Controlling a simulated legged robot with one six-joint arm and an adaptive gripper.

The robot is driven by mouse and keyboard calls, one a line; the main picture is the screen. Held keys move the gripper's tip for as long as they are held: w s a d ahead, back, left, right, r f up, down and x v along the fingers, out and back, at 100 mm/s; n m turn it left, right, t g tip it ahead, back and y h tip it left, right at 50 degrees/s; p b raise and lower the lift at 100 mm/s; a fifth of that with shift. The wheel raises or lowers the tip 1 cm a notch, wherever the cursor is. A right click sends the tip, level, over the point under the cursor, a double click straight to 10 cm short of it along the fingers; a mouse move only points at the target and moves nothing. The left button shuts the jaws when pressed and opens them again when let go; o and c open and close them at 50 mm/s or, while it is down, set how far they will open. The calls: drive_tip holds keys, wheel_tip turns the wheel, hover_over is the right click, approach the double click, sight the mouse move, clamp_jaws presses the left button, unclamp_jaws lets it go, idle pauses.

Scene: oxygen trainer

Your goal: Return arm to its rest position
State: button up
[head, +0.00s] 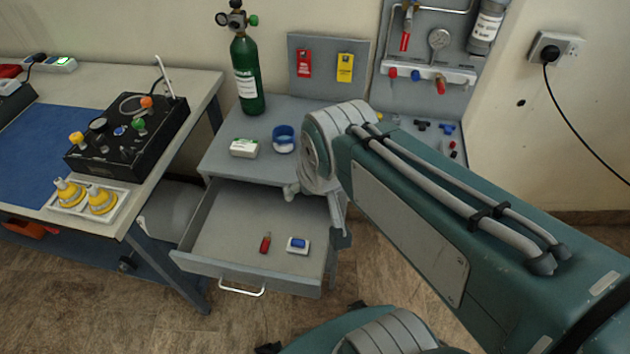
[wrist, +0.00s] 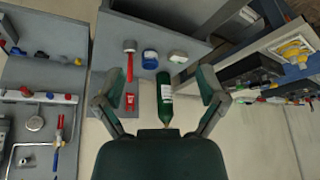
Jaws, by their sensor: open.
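My arm reaches in from the lower right of the head view, bent over the grey cabinet (head: 290,108). My gripper (wrist: 162,76) shows in the wrist view with its two fingers spread wide and nothing between them. In the head view the gripper is mostly hidden behind my arm, close to the right side of the open drawer (head: 215,225). Whether it touches the drawer or cabinet cannot be told.
The drawer holds a red item (head: 265,243) and a blue-and-white item (head: 298,245). A workbench (head: 205,88) is at left; bare floor (head: 100,295) lies in front.

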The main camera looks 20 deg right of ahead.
drive_tip(key=shift+n+t, duration=0.4)
drive_tip(key=shift+n, duration=0.2)
drive_tip(key=s+r, duration=0.2)
drive_tip(key=s, duration=0.1)
drive_tip(key=shift+s+r, duration=0.15)
drive_tip(key=shift+s, duration=0.05)
idle(0.6)
